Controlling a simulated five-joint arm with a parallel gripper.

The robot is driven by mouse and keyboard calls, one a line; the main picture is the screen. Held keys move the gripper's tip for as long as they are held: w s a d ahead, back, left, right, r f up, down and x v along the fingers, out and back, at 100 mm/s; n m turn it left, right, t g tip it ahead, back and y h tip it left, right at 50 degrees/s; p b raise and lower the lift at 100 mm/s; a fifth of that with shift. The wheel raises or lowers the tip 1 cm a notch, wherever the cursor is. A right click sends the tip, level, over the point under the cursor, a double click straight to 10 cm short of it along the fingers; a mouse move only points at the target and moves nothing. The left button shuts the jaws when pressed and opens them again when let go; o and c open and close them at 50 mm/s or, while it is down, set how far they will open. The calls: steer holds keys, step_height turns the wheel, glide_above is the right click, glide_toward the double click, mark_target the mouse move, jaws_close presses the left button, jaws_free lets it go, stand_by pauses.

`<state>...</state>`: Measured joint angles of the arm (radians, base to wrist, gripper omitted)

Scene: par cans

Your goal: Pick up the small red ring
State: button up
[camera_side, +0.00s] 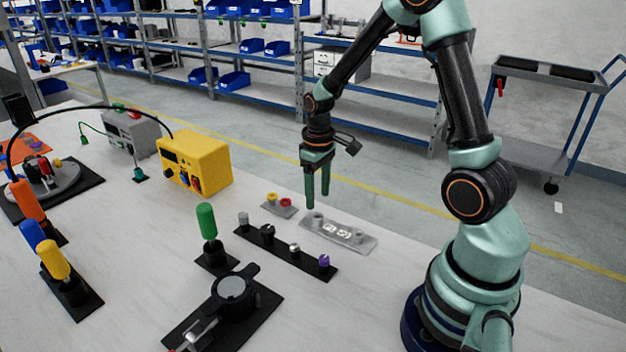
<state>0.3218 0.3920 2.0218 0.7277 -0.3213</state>
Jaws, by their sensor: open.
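The small red ring (285,203) sits on a small grey plate (275,211), on the right of a yellow ring (272,196). My gripper (317,203) is just to the right of the plate, pointing straight down with its two green fingers apart and nothing between them. The fingertips appear close to the table height, but the exact gap to the table cannot be told. The red ring is not hidden.
A grey metal plate (358,242) lies right of my gripper. A black strip with several small knobs (285,257) lies in front. A green-handled tool (206,222) stands left of it. A yellow box (200,162) stands behind left. The far right table area is clear.

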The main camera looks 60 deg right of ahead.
steer(key=shift+w+r+m, duration=0.3)
steer(key=shift+w+m, duration=0.2)
steer(key=shift+m, duration=0.5)
steer(key=w+r+m, duration=0.4)
steer(key=m, duration=0.8)
steer(key=w+r+m, duration=0.3)
steer(key=w+m, duration=0.2)
steer(key=m, duration=0.6)
glide_above(286, 204)
steer(key=w, duration=0.1)
steer(key=f, duration=0.6)
steer(key=shift+d+f, duration=0.3)
steer(key=shift+d, duration=0.1)
steer(key=shift+s+f, duration=0.15)
steer(key=shift+f, duration=2.4)
steer(key=shift+f, duration=0.25)
jaws_close()
